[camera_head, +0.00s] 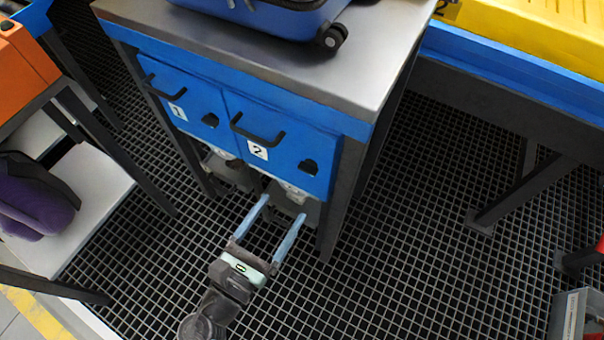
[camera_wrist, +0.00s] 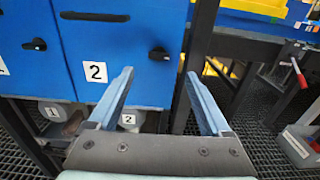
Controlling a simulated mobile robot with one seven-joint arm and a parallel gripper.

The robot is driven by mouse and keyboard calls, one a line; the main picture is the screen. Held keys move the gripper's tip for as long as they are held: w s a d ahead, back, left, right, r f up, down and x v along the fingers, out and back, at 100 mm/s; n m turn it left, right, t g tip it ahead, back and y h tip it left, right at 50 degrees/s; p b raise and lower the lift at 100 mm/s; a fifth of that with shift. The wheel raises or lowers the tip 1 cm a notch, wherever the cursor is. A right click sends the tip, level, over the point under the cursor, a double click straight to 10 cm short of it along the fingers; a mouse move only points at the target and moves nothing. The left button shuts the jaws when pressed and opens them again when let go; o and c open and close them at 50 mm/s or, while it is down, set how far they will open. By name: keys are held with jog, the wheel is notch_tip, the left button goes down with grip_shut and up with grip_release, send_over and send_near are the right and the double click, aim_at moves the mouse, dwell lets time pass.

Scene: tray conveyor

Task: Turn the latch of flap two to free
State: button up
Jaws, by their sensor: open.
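Flap two (camera_head: 276,146) is a blue panel marked "2", with a black bar handle (camera_head: 254,129) at its upper left. Its latch (camera_head: 308,167) is a small black knob at the lower right of the panel. In the wrist view the latch (camera_wrist: 158,54) shows just above and between my fingers, its grip pointing sideways. My gripper (camera_head: 284,210) is open and empty, low in front of flap two and apart from it. Flap two (camera_wrist: 120,70) appears shut in the wrist view.
Flap one (camera_head: 180,103) with its own handle and black latch (camera_head: 210,120) is to the left. A metal tabletop (camera_head: 270,45) above carries a blue suitcase (camera_head: 265,15). A dark table leg (camera_head: 342,195) stands right of flap two. Bins sit below the flaps. Open grid floor (camera_head: 420,260) lies right.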

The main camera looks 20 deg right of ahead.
aim_at(306, 171)
jog(key=b+x, duration=0.1)
jog(key=x, duration=0.8)
jog(key=shift+w+d+b, duration=0.1)
jog(key=shift+w+b, duration=0.15)
jog(key=shift+b, duration=0.1)
grip_shut()
